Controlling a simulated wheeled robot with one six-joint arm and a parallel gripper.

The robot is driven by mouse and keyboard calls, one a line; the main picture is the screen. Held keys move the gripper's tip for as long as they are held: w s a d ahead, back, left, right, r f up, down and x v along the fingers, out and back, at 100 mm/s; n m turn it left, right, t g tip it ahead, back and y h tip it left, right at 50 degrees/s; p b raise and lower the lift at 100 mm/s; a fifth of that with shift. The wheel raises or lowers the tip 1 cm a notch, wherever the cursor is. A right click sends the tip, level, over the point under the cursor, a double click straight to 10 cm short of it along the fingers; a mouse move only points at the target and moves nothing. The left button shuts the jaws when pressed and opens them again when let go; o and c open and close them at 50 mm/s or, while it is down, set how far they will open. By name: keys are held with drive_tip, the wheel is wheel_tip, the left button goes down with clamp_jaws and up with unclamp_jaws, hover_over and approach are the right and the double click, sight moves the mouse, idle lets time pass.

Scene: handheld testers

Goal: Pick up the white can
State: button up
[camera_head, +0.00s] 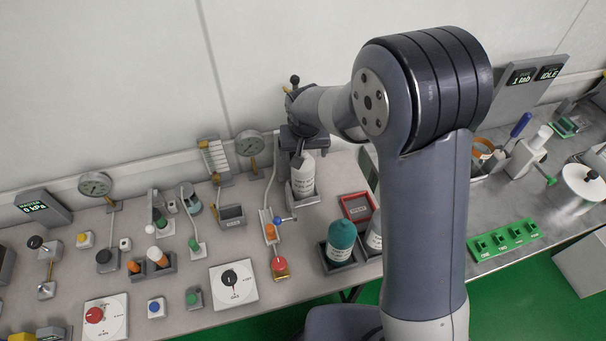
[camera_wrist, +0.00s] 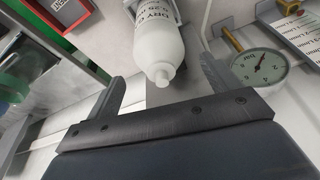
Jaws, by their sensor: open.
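A white can (camera_head: 303,178) with dark lettering and a narrow tip stands in a grey holder at the back of the bench. In the wrist view the white can (camera_wrist: 158,42) hangs from the top edge with its tip toward my gripper. My gripper (camera_head: 300,148) is right above the can's top. In the wrist view my gripper (camera_wrist: 165,86) is open, one finger on each side of the can's tip, with visible gaps. I cannot tell how deep the tip sits between the fingers. Another white can (camera_head: 374,238) is partly hidden behind my arm.
A teal can (camera_head: 341,238) stands in a dark holder in front, near a red tray (camera_head: 357,206). A round gauge (camera_head: 249,144) stands just left of my gripper; it also shows in the wrist view (camera_wrist: 258,68). The wall is close behind.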

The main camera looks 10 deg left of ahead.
drive_tip(key=shift+x, duration=1.5)
drive_tip(key=shift+a, duration=0.1)
drive_tip(key=shift+c, duration=0.4)
drive_tip(key=c, duration=1.5)
drive_tip(key=shift+o, duration=0.2)
drive_tip(key=shift+r+p, duration=0.15)
drive_tip(key=shift+p, duration=0.15)
